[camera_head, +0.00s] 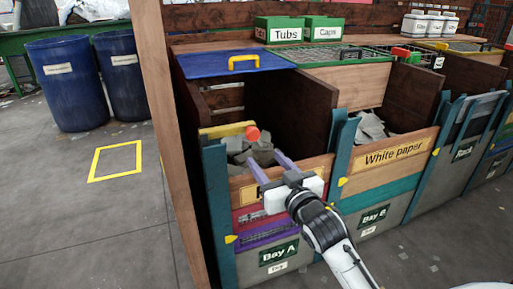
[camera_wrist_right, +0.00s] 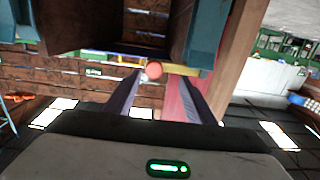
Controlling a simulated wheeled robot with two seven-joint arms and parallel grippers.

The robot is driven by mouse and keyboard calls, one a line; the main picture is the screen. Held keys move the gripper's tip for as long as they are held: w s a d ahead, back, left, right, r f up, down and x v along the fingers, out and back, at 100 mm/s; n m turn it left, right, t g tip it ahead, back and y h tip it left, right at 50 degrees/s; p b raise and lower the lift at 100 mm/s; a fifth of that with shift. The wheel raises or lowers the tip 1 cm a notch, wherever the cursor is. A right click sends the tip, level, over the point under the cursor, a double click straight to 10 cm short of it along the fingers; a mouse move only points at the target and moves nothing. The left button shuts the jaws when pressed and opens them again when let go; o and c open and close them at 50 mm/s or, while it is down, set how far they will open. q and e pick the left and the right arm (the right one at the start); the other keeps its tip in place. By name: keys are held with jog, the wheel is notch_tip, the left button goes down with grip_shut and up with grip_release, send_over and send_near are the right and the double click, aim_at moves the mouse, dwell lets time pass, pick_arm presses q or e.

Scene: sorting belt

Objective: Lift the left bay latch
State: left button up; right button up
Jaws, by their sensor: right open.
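The left bay, Bay A, has a yellow latch bar (camera_head: 226,130) with a red knob (camera_head: 252,133) at its right end, above grey scrap. In the right wrist view the red knob (camera_wrist_right: 153,70) shows beyond my fingers, beside the yellow bar (camera_wrist_right: 185,69). My right gripper (camera_head: 269,167) is open and empty at the front boards of Bay A, below and a little right of the knob. Its two purple-grey fingers point into the bay, apart from the knob as far as I can tell. My left gripper is not in view.
A blue lid (camera_head: 215,65) with a yellow handle lies above Bay A. Teal posts (camera_head: 337,160) divide the bays. Bay B holds grey scrap behind a White paper board (camera_head: 393,153). A wooden post (camera_head: 168,130) stands left; blue bins (camera_head: 65,85) are beyond it.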

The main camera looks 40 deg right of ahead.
aim_at(254, 134)
jog(key=shift+h, duration=0.4)
jog(key=x, duration=0.3)
jog(key=r+x, duration=0.1)
jog(key=x, duration=0.3)
jog(key=r+x, duration=0.1)
jog(key=x, duration=0.2)
jog(key=shift+w+d+b, duration=0.3)
jog(key=shift+d+b, duration=0.1)
jog(key=shift+c, duration=0.3)
grip_shut()
